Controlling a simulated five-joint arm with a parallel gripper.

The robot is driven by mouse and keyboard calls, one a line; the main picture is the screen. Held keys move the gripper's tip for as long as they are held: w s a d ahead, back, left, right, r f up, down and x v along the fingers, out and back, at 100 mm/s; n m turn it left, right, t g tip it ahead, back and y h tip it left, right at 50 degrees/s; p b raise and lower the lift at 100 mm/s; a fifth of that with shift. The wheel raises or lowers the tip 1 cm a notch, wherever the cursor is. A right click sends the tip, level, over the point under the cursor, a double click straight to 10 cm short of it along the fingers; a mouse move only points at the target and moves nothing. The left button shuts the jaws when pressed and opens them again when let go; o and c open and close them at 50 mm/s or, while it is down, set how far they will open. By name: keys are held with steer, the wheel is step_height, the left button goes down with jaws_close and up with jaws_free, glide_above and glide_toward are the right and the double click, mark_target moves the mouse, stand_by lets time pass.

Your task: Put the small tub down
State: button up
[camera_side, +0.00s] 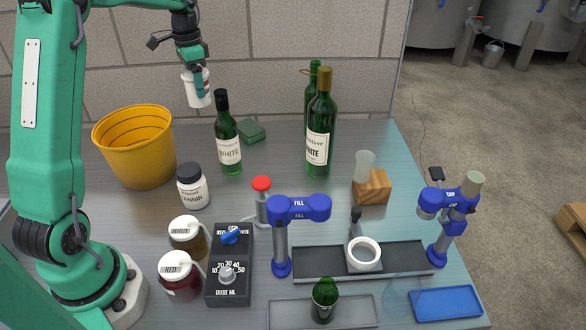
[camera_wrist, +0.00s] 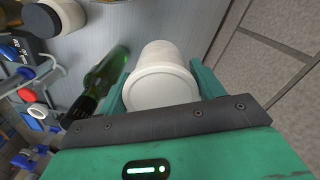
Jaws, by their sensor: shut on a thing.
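The small tub (camera_side: 197,90) is white with a lid, and my gripper (camera_side: 198,84) is shut on it. In the side view it hangs, slightly tilted, high above the back of the table (camera_side: 270,155), between the yellow bucket and a green wine bottle. In the wrist view the tub (camera_wrist: 162,85) shows its pale lid between the two green fingers of my gripper (camera_wrist: 160,88). Nothing touches its underside that I can see.
A yellow bucket (camera_side: 135,150) stands at left, a white-wine bottle (camera_side: 228,145) and green sponge (camera_side: 251,131) nearby. A tannin jar (camera_side: 192,186) stands in front. Two more bottles (camera_side: 320,130) stand right. Bare table lies between the bottles.

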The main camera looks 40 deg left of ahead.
mark_target(195, 102)
steer(key=shift+f, duration=7.65)
steer(key=shift+f, duration=0.1)
steer(key=o, duration=1.2)
step_height(195, 102, up, 12)
steer(key=shift+r, duration=0.1)
